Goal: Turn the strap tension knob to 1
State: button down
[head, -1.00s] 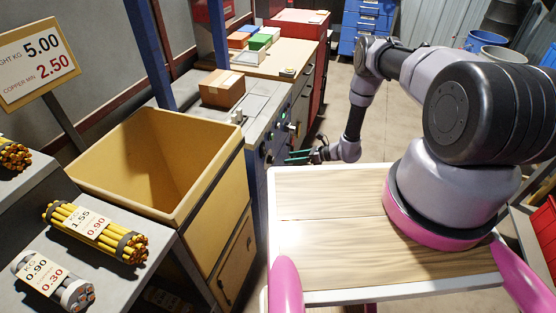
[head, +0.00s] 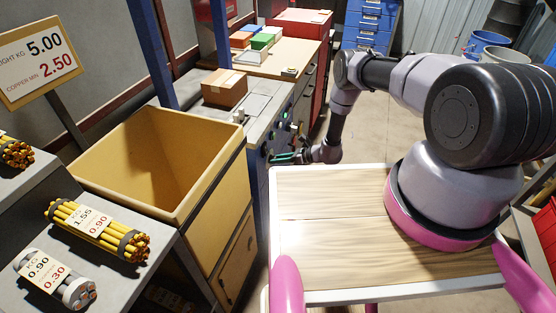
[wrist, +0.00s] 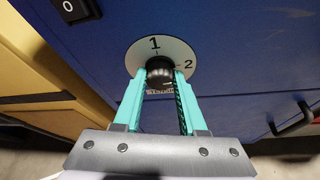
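The strap tension knob (wrist: 160,72) is a round black knob on a white dial plate (wrist: 139,55) marked 1 and 2, on a blue panel. In the wrist view the 1 is at the top and the 2 to the right; I cannot make out a pointer on the knob. My gripper (wrist: 161,78) has its teal fingers apart, one on each side of the knob; I cannot tell whether they touch it. In the head view my gripper (head: 284,157) is at the front of the grey-topped machine (head: 262,112), and the knob is not clear there.
A black rocker switch (wrist: 76,8) is at the upper left of the knob in the wrist view. A black handle (wrist: 296,120) is at the right. A yellow bin (head: 195,185) stands beside the machine. A cardboard box (head: 224,88) sits on top of it.

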dwell(0.4)
jog(key=shift+s+a+f+n+t+h, duration=0.1)
jog(key=shift+s+f+n+t+h, duration=0.1)
jog(key=shift+n+t, duration=1.55)
jog(key=shift+s+a+f+n+t+h, duration=0.15)
jog(key=shift+n+t, duration=0.7)
jog(key=shift+n, duration=1.65)
jog(key=shift+s+d+f+n+t+h, duration=0.15)
jog(key=shift+s+n+t, duration=0.1)
jog(key=shift+n+t, duration=1.5)
jog(key=shift+a+r+n+g, duration=0.1)
jog(key=shift+r+n+g, duration=0.05)
jog(key=shift+n+g, duration=0.3)
jog(key=shift+c, duration=2.3)
grip_release()
jog(key=v, duration=1)
jog(key=shift+s+d, duration=0.3)
